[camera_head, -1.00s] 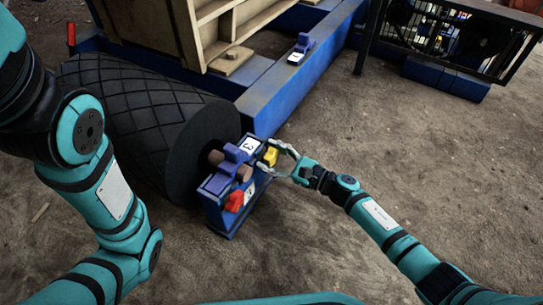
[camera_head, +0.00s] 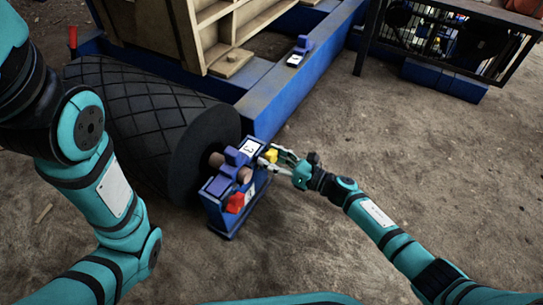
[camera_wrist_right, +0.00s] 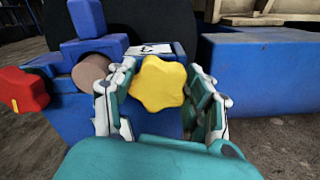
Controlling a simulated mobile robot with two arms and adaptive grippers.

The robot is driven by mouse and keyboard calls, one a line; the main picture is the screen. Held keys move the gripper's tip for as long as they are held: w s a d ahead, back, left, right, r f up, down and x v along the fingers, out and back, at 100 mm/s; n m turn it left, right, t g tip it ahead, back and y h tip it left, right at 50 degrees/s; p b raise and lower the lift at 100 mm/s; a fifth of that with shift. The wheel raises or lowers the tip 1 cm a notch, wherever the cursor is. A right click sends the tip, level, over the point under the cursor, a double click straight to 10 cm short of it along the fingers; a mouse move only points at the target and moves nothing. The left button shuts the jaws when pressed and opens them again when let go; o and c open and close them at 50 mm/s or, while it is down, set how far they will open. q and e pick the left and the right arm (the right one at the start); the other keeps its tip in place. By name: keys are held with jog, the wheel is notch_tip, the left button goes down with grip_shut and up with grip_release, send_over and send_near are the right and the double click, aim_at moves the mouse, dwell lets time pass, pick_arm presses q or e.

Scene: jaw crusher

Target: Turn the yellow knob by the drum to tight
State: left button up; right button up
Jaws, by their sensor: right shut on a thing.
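The yellow knob (camera_head: 271,156) is on the right side of the blue bearing stand (camera_head: 217,217) by the black drum (camera_head: 150,130). In the right wrist view the star-shaped yellow knob (camera_wrist_right: 158,84) faces me, between the two fingers. My right gripper (camera_head: 273,158) is shut on the knob, its fingers (camera_wrist_right: 163,92) at the knob's left and right edges. My left arm (camera_head: 105,185) shows at the left of the head view, but its gripper is out of frame.
A red knob (camera_head: 235,203) sits on the near side of the stand; it also shows in the wrist view (camera_wrist_right: 22,90). A blue frame beam (camera_head: 290,90) runs behind. A dark mesh guard (camera_head: 455,40) stands at the back right. The dirt ground at right is clear.

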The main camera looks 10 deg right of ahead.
jog(key=m+p, duration=0.2)
jog(key=m, duration=0.4)
jog(key=shift+d+m, duration=0.15)
jog(key=shift+m, duration=0.15)
jog(key=m+p, duration=0.1)
jog(key=m, duration=0.2)
jog(key=shift+w+f+m, duration=0.1)
jog(key=shift+m, duration=0.2)
jog(key=m+p, duration=0.1)
jog(key=m, duration=0.2)
jog(key=shift+f, duration=0.1)
jog(key=shift+m, duration=1.4)
jog(key=shift+f+p, duration=0.1)
jog(key=shift+p, duration=0.2)
jog(key=o, duration=1.2)
